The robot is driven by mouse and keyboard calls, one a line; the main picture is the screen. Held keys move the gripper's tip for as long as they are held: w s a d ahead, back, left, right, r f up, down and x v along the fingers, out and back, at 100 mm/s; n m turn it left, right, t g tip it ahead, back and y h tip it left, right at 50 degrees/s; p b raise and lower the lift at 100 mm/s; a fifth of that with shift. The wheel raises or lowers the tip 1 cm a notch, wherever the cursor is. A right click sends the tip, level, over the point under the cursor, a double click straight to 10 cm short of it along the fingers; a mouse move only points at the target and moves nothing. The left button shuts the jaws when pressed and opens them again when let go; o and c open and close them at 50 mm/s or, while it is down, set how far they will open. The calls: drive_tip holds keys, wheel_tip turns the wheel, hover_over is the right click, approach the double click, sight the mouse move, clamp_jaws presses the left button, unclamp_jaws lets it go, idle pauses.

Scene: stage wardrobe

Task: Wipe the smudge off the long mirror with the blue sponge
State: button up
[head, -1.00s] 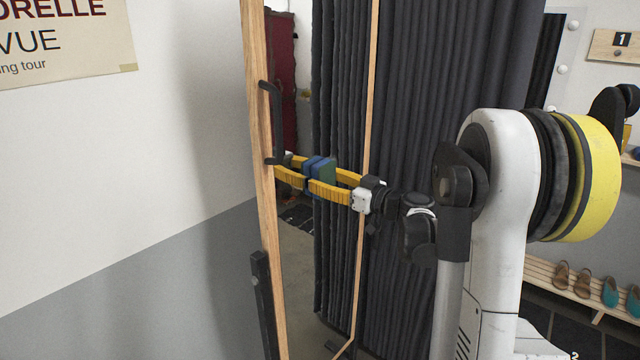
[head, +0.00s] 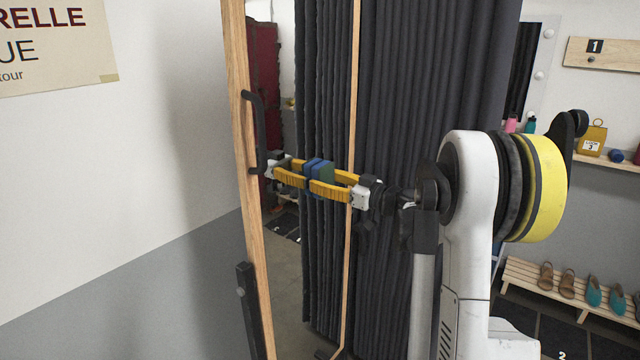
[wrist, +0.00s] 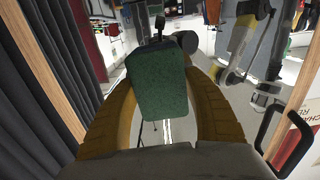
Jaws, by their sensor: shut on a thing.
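The long mirror has a light wooden frame (head: 249,200) and stands at the left centre of the head view; its frame also shows at both sides of the wrist view (wrist: 52,75). My gripper (head: 321,178) has yellow fingers and is shut on the sponge (head: 327,173). The sponge's green face (wrist: 158,88) is towards my wrist and its blue side faces the glass. A reflected gripper and blue sponge face show just left of the real ones. The sponge is very close to the glass; I cannot tell whether it touches. I cannot make out the smudge; the sponge covers part of the glass.
A black handle (head: 256,132) is on the mirror's left frame post. A dark curtain (head: 425,110) hangs behind and right of the mirror. A low shoe bench (head: 545,290) stands at the right. A white and grey wall (head: 110,180) is at the left.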

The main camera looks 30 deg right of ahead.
drive_tip(key=shift+w+d, duration=0.3)
drive_tip(key=shift+d, duration=0.45)
drive_tip(key=shift+s, duration=0.1)
drive_tip(key=shift+v, duration=2.9)
drive_tip(key=shift+s, duration=0.1)
drive_tip(key=shift+v, duration=1.4)
